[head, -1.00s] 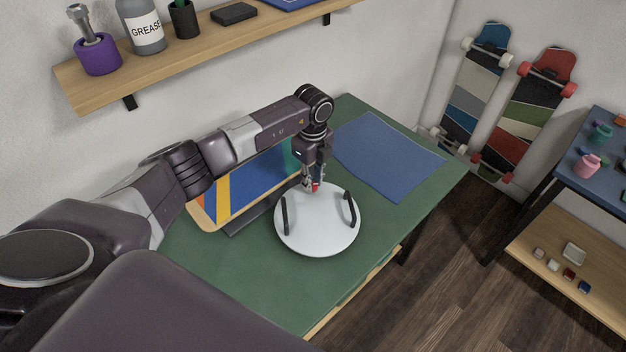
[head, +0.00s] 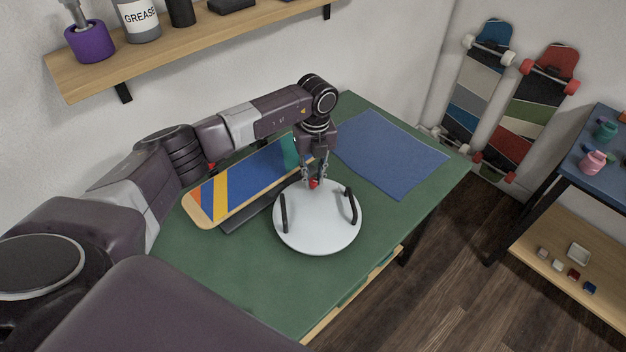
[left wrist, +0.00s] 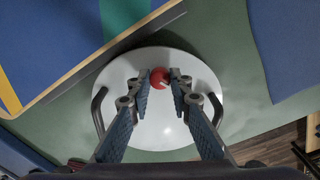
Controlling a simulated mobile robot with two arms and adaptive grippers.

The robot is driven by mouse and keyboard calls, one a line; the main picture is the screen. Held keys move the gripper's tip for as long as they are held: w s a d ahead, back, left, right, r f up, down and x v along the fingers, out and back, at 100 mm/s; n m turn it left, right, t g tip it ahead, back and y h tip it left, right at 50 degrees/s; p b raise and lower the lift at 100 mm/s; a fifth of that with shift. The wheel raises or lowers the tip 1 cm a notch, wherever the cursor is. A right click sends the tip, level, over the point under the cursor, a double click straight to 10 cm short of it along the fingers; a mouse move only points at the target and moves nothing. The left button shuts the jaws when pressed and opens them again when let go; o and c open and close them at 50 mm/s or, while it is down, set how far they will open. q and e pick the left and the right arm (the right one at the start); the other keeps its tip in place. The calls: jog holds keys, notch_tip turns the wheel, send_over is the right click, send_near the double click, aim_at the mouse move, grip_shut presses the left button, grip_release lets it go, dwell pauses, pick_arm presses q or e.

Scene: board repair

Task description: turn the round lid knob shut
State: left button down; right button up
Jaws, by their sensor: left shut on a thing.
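A white round lid or pot (head: 318,232) with two dark side handles sits on the green table top. A small red round knob (head: 314,184) is near its far edge in the head view. In the left wrist view the red knob (left wrist: 159,76) sits between my fingertips, with a small pale mark on its edge. My left gripper (head: 314,181) points down from above and is shut on the knob; its fingers also show in the left wrist view (left wrist: 161,80). My right gripper is not in view.
A striped skateboard deck (head: 240,187) rests on a dark stand close behind the lid. A blue mat (head: 390,155) lies flat to the right. A wooden shelf (head: 200,40) hangs on the wall above. The green table (head: 235,265) is bare at the front left.

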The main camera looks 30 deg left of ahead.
pick_arm(q)
jog(key=m+b, duration=0.3)
jog(key=m, duration=0.3)
jog(key=shift+w, duration=0.15)
jog(key=m+b, duration=0.1)
jog(key=m, duration=0.2)
jog(key=shift+d+m+y+b, duration=0.1)
jog(key=shift+m+y+b, duration=0.2)
jog(key=shift+m+b, duration=0.8)
jog(key=shift+m+p, duration=0.3)
jog(key=shift+m, duration=0.2)
jog(key=c, duration=1.7)
grip_release()
jog(key=shift+c, duration=0.2)
notch_tip(320, 180, up, 12)
jog(key=shift+d, duration=0.45)
